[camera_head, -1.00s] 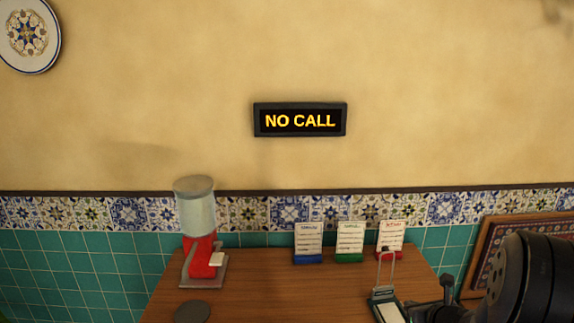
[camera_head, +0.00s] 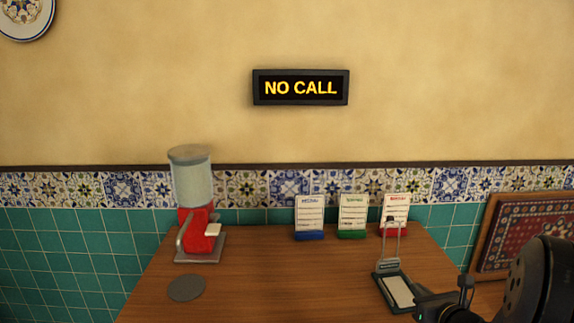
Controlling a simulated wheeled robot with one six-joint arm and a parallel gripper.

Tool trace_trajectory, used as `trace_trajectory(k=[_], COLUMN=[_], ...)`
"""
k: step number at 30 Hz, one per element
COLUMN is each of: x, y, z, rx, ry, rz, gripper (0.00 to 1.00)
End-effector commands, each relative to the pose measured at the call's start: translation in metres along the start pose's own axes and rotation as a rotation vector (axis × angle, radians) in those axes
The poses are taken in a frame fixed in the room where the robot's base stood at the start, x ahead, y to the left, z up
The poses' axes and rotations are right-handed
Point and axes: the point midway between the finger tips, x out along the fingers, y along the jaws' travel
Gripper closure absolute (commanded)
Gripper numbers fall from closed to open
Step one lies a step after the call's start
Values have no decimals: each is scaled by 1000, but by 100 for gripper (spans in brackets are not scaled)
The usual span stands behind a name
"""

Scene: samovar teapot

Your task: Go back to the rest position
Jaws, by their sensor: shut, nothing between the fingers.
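My gripper (camera_head: 422,296) shows only in part at the lower right, at the end of my black arm. It looks shut, with nothing seen in it. Its tip is just right of a small dark stand (camera_head: 391,268) with a wire frame and a white pad, on the wooden table (camera_head: 290,285). I cannot tell whether they touch. A rounded black part of my arm fills the lower right corner and hides what lies behind it.
A red dispenser (camera_head: 198,232) with a clear top stands at the table's left, behind a flat grey disc (camera_head: 186,288). Blue, green (camera_head: 353,218) and red card holders stand at the back. A framed patterned panel (camera_head: 525,228) is at right. A wall sign (camera_head: 300,88) reads "NO CALL". The table's middle is clear.

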Motion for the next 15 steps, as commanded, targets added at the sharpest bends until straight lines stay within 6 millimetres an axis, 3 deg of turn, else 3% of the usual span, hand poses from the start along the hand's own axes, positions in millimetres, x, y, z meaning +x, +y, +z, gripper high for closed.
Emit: trace_trajectory(k=[1,15], x=[2,5], y=[0,0], z=[-8,-23], rx=[1,-1], ry=[-13,-137], rz=[-2,-2], gripper=[100,100])
